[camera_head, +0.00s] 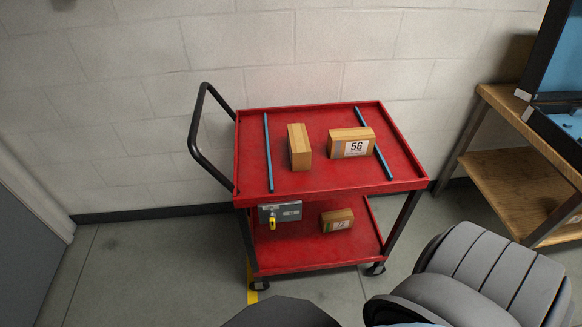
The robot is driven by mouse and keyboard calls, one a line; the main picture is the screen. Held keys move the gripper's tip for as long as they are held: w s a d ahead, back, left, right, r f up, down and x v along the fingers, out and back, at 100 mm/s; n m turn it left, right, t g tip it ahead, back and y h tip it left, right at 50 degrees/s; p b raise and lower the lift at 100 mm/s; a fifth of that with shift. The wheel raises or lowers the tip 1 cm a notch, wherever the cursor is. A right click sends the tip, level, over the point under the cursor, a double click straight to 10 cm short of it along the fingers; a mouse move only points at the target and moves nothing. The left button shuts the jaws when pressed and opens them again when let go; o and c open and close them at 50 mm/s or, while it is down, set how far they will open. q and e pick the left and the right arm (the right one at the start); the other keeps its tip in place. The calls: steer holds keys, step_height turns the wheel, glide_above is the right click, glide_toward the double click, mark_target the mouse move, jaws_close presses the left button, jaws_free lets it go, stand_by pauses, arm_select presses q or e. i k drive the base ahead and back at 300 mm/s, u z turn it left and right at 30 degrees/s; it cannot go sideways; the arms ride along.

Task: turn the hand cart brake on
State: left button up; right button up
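The hand cart (238,150) is red with two trays and stands against the white block wall. Its black push handle (194,135) is on the left side. A grey metal plate (290,211) sits under the upper tray's front left edge. A small yellow lever (272,223) hangs roughly upright at that plate's left part. I cannot tell from its look whether the brake is on or off. Neither gripper shows in the head view. Grey and dark parts at the bottom appear to be my own body.
Two cardboard boxes (299,147) (352,143) and two blue bars (268,152) (374,144) lie on the upper tray. A smaller box (337,220) is on the lower tray. A wooden bench (520,150) stands at right. The floor left of the cart is clear.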

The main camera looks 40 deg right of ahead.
mark_target(272, 217)
steer(key=z, duration=1.1)
steer(key=i, duration=0.5)
steer(key=u, duration=1.9)
steer(key=k, duration=1.45)
steer(key=z, duration=1.85)
steer(key=i, duration=0.5)
steer(key=z, duration=0.05)
